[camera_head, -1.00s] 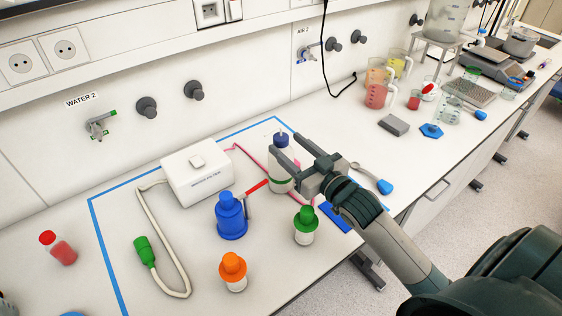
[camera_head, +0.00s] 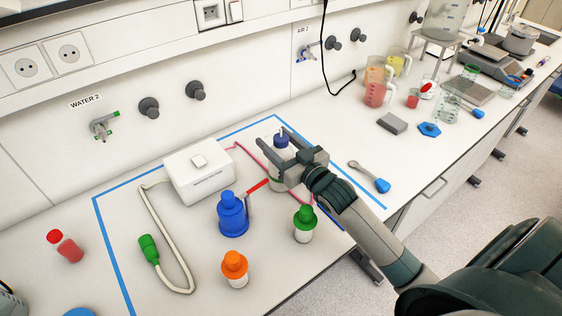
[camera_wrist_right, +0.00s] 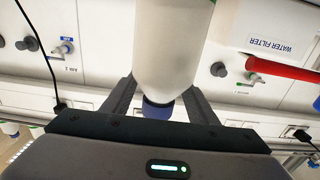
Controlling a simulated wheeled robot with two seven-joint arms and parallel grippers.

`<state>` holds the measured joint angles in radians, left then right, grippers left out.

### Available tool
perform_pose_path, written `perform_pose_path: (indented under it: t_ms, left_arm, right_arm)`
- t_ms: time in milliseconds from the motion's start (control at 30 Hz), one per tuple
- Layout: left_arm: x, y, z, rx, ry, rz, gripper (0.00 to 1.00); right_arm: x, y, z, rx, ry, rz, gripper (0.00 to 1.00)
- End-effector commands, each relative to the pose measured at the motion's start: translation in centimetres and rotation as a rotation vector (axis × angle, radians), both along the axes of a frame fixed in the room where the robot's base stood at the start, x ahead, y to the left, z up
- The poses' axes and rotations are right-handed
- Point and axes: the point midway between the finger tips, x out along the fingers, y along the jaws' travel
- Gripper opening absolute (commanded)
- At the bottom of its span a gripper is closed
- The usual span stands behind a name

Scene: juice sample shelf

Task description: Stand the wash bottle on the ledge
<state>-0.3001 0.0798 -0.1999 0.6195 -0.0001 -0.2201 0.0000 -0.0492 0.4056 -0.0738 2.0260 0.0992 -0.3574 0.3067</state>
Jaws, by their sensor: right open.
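The wash bottle (camera_head: 278,173), a white bottle with a dark blue cap, stands upright on the bench at the back of the taped area. My right gripper (camera_head: 274,139) is open, with its fingers on either side of the bottle. In the right wrist view the white bottle (camera_wrist_right: 172,50) appears upside down between the open fingers (camera_wrist_right: 160,100), its blue cap low in the picture. I see gaps beside the cap. Which surface is the ledge I cannot tell. My left gripper is out of view.
A white water filter box (camera_head: 198,178) stands left of the bottle. A blue bottle (camera_head: 232,215), a green-capped bottle (camera_head: 304,224) and an orange-capped bottle (camera_head: 235,268) stand in front. A blue-handled spoon (camera_head: 372,179) is at right.

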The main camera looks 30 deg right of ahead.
Motion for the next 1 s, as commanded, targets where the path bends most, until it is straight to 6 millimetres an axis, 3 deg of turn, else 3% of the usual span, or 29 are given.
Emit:
perform_pose_path:
  t_ms: [200,667,700,767,900,1000]
  left_arm:
    - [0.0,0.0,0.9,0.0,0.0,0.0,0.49]
    - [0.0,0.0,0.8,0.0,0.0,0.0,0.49]
    - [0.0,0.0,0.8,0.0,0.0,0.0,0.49]
    - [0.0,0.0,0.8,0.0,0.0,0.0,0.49]
    - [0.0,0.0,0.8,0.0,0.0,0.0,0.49]
    - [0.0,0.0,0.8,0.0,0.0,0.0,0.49]
  right_arm:
    - [1.8,0.3,0.1,0.0,-0.001,0.0,0.53]
    - [1.9,0.3,0.0,0.0,0.0,0.0,0.53]
    - [1.9,0.3,0.0,0.0,0.0,0.0,0.51]
    - [1.9,0.3,0.0,0.0,0.0,0.0,0.36]
    - [1.9,0.3,0.0,0.0,0.0,0.0,0.03]
    - [1.9,0.3,0.0,0.0,0.0,0.0,0.0]
